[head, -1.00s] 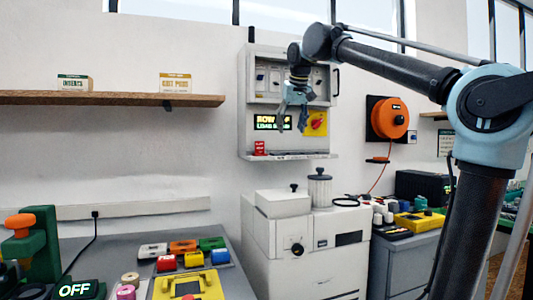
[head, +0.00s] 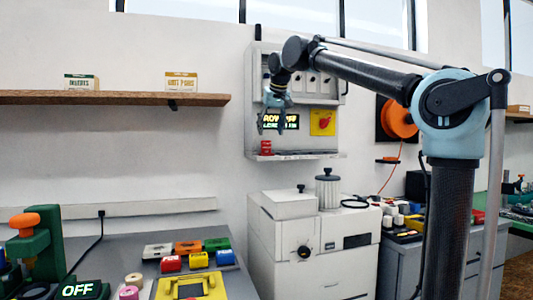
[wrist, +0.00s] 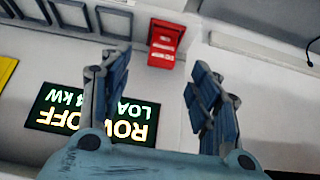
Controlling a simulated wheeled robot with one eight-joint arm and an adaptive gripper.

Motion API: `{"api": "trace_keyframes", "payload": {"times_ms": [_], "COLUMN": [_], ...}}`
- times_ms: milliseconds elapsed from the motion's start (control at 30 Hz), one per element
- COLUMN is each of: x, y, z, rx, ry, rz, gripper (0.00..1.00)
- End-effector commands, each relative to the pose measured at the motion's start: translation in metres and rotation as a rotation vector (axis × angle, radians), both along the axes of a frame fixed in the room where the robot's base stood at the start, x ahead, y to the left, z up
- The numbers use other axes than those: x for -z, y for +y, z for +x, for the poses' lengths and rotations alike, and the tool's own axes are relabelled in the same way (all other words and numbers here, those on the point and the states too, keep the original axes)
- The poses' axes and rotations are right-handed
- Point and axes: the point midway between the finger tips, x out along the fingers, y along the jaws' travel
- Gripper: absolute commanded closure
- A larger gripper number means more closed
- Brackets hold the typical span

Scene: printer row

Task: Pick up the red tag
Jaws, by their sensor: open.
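The red tag (head: 266,147) stands on the narrow ledge (head: 300,154) at the bottom of the grey wall cabinet in the head view. In the wrist view the red tag (wrist: 166,43) shows at top centre, with small white lettering, beyond the fingertips and in line with the gap between them. My gripper (head: 271,130) is in front of the cabinet's lit display, just above the tag in the head view. In the wrist view my gripper (wrist: 160,70) has its two blue fingers wide apart, with nothing between them.
The lit display (wrist: 95,115) and a yellow panel with a red switch (head: 322,122) are close by the gripper. A white machine (head: 315,245) stands below the cabinet. A wall shelf (head: 120,98) is at left; a bench with coloured blocks is at lower left.

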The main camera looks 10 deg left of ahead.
Motion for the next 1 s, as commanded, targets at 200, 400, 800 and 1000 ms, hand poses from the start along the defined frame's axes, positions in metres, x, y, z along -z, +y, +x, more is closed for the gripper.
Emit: {"api": "trace_keyframes", "payload": {"times_ms": [200, 400, 800, 1000], "x": [0.021, 0.030, 0.066, 0.067], "y": [0.006, 0.011, 0.025, 0.025], "z": [0.012, 0.017, 0.035, 0.036], "rx": [0.001, 0.001, 0.000, 0.000], "ry": [0.000, 0.000, 0.000, 0.000], "rz": [0.000, 0.000, 0.000, 0.000], "gripper": [0.43, 0.43, 0.43, 0.43]}}
